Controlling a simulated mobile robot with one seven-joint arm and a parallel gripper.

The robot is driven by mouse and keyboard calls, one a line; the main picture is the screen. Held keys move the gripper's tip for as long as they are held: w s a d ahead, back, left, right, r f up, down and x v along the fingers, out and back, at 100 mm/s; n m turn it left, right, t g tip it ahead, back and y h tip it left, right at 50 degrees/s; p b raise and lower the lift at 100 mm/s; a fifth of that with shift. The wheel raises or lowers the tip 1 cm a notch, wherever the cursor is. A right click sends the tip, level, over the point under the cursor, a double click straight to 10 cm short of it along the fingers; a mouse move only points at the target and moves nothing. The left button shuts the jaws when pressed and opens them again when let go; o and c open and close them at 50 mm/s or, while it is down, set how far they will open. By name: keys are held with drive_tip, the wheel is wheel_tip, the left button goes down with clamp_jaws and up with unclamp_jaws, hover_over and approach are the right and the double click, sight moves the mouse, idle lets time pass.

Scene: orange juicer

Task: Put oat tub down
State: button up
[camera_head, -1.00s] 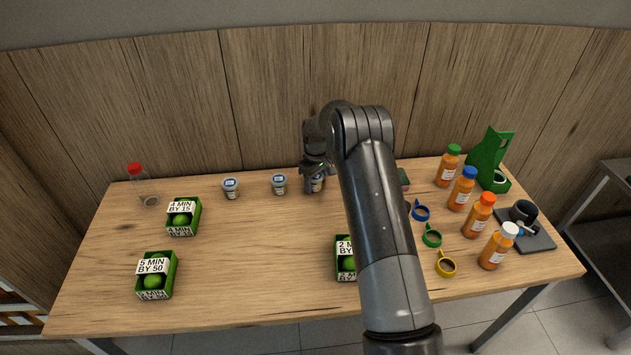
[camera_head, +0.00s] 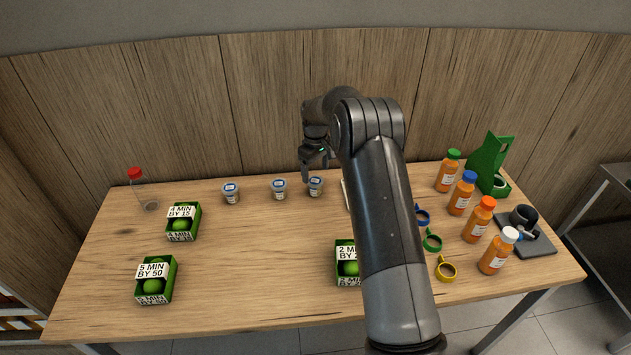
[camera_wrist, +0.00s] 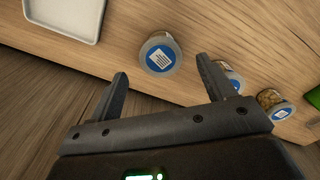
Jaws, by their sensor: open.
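Three small clear tubs with blue-labelled lids stand upright in a row at the back of the table; their contents are too small to name. The right-hand tub (camera_head: 315,187) stands on the table just below my gripper (camera_head: 317,168). In the wrist view this tub (camera_wrist: 160,53) shows its round lid beyond and between my open fingers (camera_wrist: 160,70), apart from them. The middle tub (camera_head: 279,189) and left tub (camera_head: 231,193) stand farther left. My gripper is open and empty, raised above the tubs.
A white tray (camera_wrist: 65,14) lies near the right-hand tub, mostly hidden by my arm in the head view. A red-capped bottle (camera_head: 142,190) stands far left. Several orange bottles (camera_head: 462,193) and coloured rings (camera_head: 432,241) are at right.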

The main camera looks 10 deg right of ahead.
sight(316, 180)
wheel_tip(316, 180, up, 5)
drive_tip(key=shift+f, duration=0.2)
drive_tip(key=s+d+r+m+t, duration=0.3)
drive_tip(key=s+r+m, duration=0.1)
drive_tip(key=s+r, duration=1.7)
drive_tip(key=s+d+m+t, duration=0.2)
drive_tip(key=s+m, duration=0.2)
drive_tip(key=s, duration=2.2)
drive_tip(key=shift+t, duration=0.3)
drive_tip(key=shift+r, duration=0.15)
idle(2.4)
